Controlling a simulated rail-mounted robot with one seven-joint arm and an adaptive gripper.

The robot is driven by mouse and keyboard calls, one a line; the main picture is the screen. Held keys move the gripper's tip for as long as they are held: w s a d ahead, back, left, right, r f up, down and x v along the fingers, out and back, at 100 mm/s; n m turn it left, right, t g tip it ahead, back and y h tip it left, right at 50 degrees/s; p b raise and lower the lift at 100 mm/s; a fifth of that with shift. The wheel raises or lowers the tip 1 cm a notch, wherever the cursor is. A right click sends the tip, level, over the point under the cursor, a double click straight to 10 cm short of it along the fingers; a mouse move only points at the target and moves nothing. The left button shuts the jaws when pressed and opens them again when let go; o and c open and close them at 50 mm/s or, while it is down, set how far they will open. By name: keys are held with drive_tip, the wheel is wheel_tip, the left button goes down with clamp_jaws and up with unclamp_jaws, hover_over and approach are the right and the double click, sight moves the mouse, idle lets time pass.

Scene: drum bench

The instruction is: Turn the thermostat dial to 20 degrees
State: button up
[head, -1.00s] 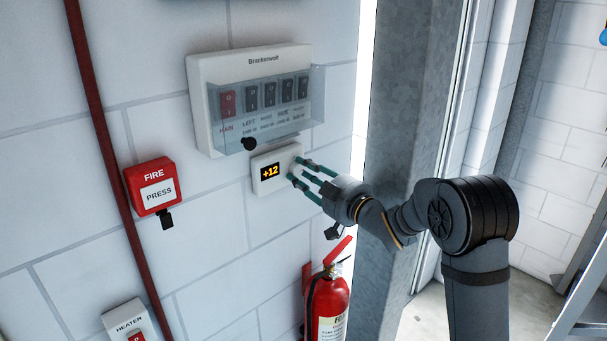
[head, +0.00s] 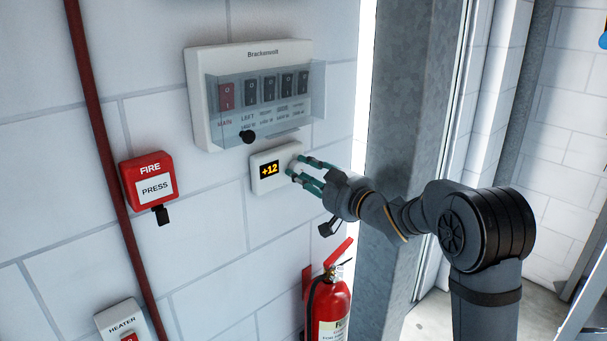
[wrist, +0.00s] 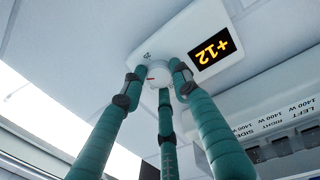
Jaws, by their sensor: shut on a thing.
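The thermostat (head: 262,181) is a small white box on the tiled wall, below the switch panel. Its display (head: 269,169) reads +12 in orange. The display also shows upside down in the wrist view (wrist: 212,50). The white dial (wrist: 158,74) on its face has a red mark. My gripper (head: 297,168) has green fingers, and their tips are shut around the dial. In the wrist view the fingertips (wrist: 160,78) sit at the dial's sides and one lies across its near edge. In the head view the fingers hide part of the dial.
A switch panel (head: 198,100) with a clear cover (head: 315,100) hangs just above the thermostat. A red fire call point (head: 149,186) is at left, a heater switch (head: 122,322) at lower left. A fire extinguisher (head: 328,310) stands below my gripper. A steel post (head: 400,90) is at right.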

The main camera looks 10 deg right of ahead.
drive_tip(key=o, duration=1.1)
drive_tip(key=shift+o, duration=0.2)
drive_tip(key=shift+s+d, duration=0.1)
drive_tip(key=shift+s, duration=0.05)
drive_tip(key=v, duration=1.1)
drive_tip(key=shift+s, duration=0.35)
drive_tip(key=shift+w+d, duration=0.1)
